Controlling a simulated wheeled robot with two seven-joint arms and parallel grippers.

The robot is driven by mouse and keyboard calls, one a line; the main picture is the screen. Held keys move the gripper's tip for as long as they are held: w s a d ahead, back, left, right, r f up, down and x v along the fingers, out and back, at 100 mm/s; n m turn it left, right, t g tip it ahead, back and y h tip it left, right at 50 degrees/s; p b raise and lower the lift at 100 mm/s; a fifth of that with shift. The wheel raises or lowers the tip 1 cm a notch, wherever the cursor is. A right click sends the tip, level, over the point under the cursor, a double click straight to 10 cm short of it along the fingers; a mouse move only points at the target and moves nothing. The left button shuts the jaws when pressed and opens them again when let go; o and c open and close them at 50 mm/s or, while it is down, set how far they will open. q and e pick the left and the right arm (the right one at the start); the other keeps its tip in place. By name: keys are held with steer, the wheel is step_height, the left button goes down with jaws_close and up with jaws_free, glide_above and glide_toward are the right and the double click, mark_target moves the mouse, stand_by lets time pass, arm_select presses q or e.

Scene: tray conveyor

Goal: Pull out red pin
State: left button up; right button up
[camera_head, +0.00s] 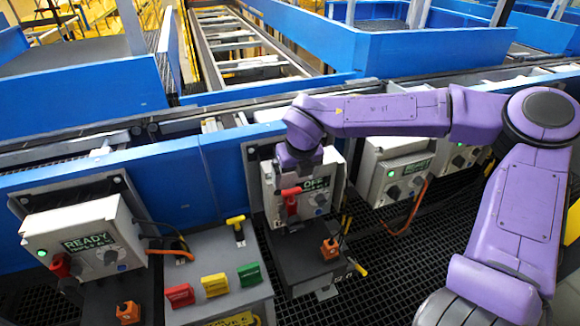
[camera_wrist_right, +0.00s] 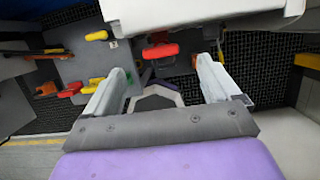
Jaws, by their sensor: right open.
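The red pin (camera_head: 291,204) is at the front of the middle grey control box (camera_head: 325,190), right below my right gripper (camera_head: 299,170) in the head view. In the right wrist view the red pin (camera_wrist_right: 160,51) appears as a rounded red handle beyond and between the two fingertips. My right gripper (camera_wrist_right: 161,68) is open, its two pale fingers spread apart with nothing held. I cannot tell whether a finger touches the pin. In the head view the wrist partly hides the box and the fingers are hard to make out. My left gripper is out of view.
A left box labelled READY (camera_head: 88,242) has a similar red part (camera_head: 60,266). A grey console with red (camera_head: 180,295), yellow (camera_head: 215,285) and green (camera_head: 250,273) blocks and a yellow T-handle (camera_head: 236,221) stands between. An orange block (camera_head: 330,248) sits below the middle box. The blue conveyor wall (camera_head: 180,180) runs behind.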

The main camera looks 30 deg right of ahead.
mark_target(292, 190)
steer(key=p+x, duration=0.1)
steer(key=x, duration=0.9)
steer(key=shift+s, duration=0.1)
steer(key=c, duration=1)
steer(key=shift+c, duration=0.3)
steer(key=shift+r, duration=0.15)
steer(key=shift+r+p, duration=2.55)
steer(key=shift+r, duration=0.15)
